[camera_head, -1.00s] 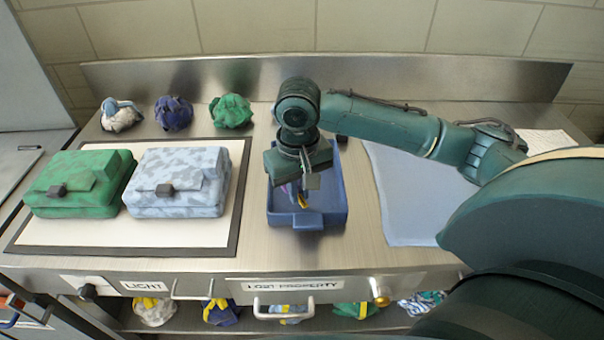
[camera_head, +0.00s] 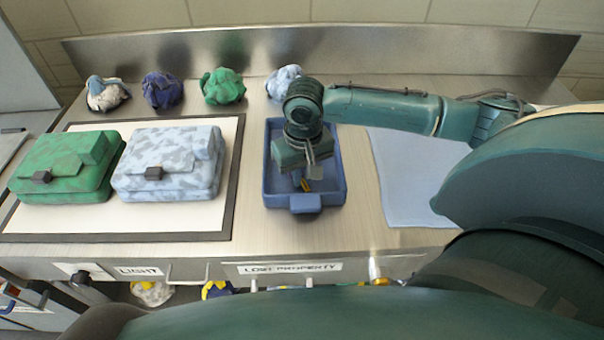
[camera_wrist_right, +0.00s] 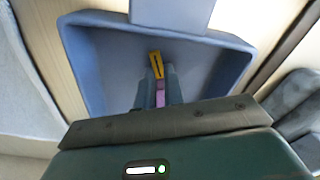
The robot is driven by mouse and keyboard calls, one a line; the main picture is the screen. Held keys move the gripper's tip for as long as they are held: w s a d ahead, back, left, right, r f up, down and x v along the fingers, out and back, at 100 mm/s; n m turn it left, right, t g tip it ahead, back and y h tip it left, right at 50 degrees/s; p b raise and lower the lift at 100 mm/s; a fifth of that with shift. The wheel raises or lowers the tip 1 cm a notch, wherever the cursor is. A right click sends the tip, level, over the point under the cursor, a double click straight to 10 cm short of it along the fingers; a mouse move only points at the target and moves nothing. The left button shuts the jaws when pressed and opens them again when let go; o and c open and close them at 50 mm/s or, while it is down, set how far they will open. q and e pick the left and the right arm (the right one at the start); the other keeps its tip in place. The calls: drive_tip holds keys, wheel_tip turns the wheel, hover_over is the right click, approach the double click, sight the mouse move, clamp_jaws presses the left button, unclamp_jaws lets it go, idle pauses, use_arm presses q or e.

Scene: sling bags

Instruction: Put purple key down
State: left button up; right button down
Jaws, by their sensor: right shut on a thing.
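The purple key (camera_wrist_right: 160,93) shows in the right wrist view as a small purple piece between my right fingers, with a yellow part (camera_wrist_right: 156,64) at its far end. My right gripper (camera_wrist_right: 161,84) is shut on it. In the head view my right gripper (camera_head: 304,184) points down inside the outline of the blue tray (camera_head: 278,199), and only the yellow bit shows below the fingers. I cannot tell whether the key touches the tray floor. My left gripper is out of view.
A green bag (camera_head: 62,170) and a pale blue camouflage bag (camera_head: 165,170) lie on a dark-framed white mat (camera_head: 130,222) at left. Several crumpled bundles, including a green one (camera_head: 222,87), line the back. A light blue cloth (camera_head: 408,180) lies right of the tray.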

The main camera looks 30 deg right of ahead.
sight(303, 182)
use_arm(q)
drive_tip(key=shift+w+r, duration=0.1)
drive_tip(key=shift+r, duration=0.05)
use_arm(e)
drive_tip(key=shift+f, duration=0.15)
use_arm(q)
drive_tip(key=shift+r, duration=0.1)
use_arm(e)
drive_tip(key=shift+f, duration=0.1)
drive_tip(key=shift+s+f, duration=0.1)
drive_tip(key=shift+f, duration=0.05)
drive_tip(key=shift+s+f, duration=0.2)
drive_tip(key=shift+f, duration=0.2)
drive_tip(key=c, duration=1.6)
unclamp_jaws()
drive_tip(key=shift+a, duration=0.1)
drive_tip(key=shift+o, duration=0.5)
drive_tip(key=shift+w+r+b, duration=0.25)
drive_tip(key=shift+r+b, duration=0.05)
drive_tip(key=shift+r, duration=0.1)
wheel_tip(303, 182, up, 6)
drive_tip(key=shift+p, duration=0.4)
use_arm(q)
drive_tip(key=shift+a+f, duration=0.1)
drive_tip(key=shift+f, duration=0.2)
use_arm(e)
wheel_tip(303, 182, up, 7)
drive_tip(key=shift+s+f, duration=0.2)
